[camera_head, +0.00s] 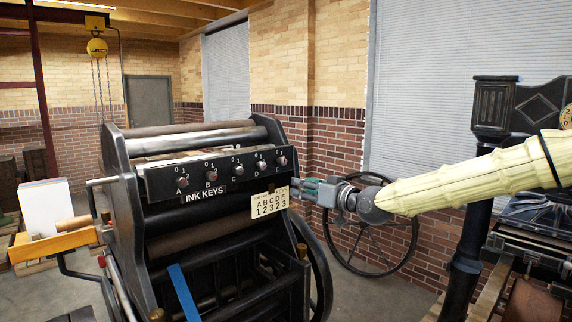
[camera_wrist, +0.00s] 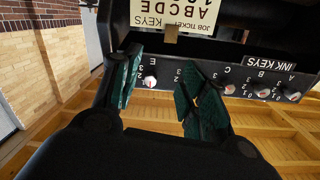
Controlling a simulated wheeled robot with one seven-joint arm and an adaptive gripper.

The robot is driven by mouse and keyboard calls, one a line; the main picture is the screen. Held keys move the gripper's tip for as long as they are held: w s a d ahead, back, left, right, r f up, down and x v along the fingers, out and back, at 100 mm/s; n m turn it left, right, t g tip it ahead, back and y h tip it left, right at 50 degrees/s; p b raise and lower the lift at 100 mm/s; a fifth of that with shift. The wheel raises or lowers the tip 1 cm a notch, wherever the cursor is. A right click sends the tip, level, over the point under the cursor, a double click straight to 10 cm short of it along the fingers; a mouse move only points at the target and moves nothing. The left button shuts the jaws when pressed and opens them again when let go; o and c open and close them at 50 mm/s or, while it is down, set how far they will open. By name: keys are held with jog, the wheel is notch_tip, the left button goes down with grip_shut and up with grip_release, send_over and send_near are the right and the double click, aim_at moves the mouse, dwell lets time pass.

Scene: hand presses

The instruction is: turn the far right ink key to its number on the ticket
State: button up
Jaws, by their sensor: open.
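The far right ink key E (camera_head: 282,160) is a small knob at the right end of the black key panel (camera_head: 225,184). In the upside-down wrist view, key E (camera_wrist: 150,82) shows between my two green fingers, with a red mark on its pale face; its setting is too small to read surely. The ticket (camera_head: 270,203) below the panel reads ABCDE over 12323, so 3 stands under E. My gripper (camera_head: 308,188) is open and empty, just right of the panel. In the wrist view, my gripper (camera_wrist: 161,62) has its fingers apart; the right finger hides key D.
Keys A (camera_head: 182,182), B (camera_head: 211,176), C (camera_head: 237,170) and D (camera_head: 261,165) sit in a row left of E. A spoked wheel (camera_head: 372,268) stands behind my gripper. Another dark press (camera_head: 530,245) is at the right. A wooden feed board (camera_head: 52,245) is at the left.

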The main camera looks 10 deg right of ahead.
send_near(284, 163)
jog(key=shift+t, duration=0.3)
jog(key=shift+p+x, duration=1.8)
jog(key=shift+x, duration=2.95)
jog(key=shift+f, duration=0.2)
grip_shut()
